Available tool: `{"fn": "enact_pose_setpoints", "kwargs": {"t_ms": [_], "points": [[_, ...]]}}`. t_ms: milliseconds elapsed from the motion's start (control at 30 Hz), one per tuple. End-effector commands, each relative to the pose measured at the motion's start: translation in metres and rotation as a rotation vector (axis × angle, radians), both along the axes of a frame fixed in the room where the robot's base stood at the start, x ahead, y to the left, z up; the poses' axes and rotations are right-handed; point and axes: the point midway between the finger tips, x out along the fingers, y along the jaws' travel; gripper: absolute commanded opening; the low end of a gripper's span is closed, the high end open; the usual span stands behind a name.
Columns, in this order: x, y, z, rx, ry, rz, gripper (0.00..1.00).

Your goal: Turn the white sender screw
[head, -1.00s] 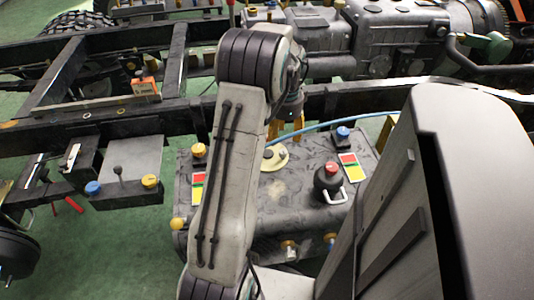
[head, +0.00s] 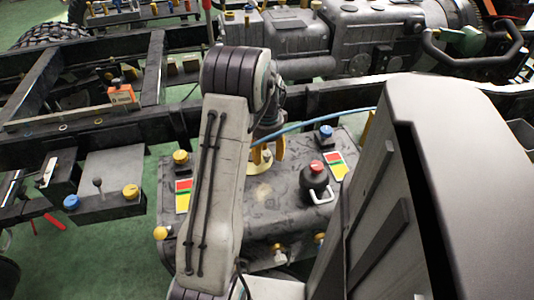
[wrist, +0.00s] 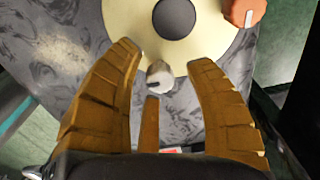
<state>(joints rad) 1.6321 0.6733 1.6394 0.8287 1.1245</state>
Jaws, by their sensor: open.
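The white sender screw (wrist: 159,76) is a small pale, slotted knob at the near edge of a cream disc (wrist: 125,20) with a dark round centre (wrist: 174,18) in the wrist view. My gripper (wrist: 165,56) is open, with two tan fingers on either side of the screw and a shorter third finger just below it in the picture. No finger visibly grips the screw. In the head view my gripper (head: 268,153) points down over the disc (head: 259,168) on the dark tank. The screw is too hidden to make out there.
An orange knob (wrist: 243,12) sits at the disc's right edge. On the tank (head: 255,215) stand a black cap with a red top (head: 315,177), a yellow knob (head: 180,157) and a blue knob (head: 326,131). A blue hose (head: 310,122) and frame rail run behind.

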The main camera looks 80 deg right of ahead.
Motion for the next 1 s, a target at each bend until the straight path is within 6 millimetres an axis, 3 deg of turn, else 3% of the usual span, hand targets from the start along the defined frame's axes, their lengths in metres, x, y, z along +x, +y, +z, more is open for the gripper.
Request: {"fn": "enact_pose_setpoints", "kwargs": {"t_ms": [100, 667, 1000], "points": [[0.0000, 0.0001, 0.0000, 0.000, 0.000, 0.000, 0.51], [0.0000, 0.0000, 0.0001, 0.000, 0.000, 0.000, 0.01], [0.0000, 0.0001, 0.0001, 0.000, 0.000, 0.020, 0.00]]}}
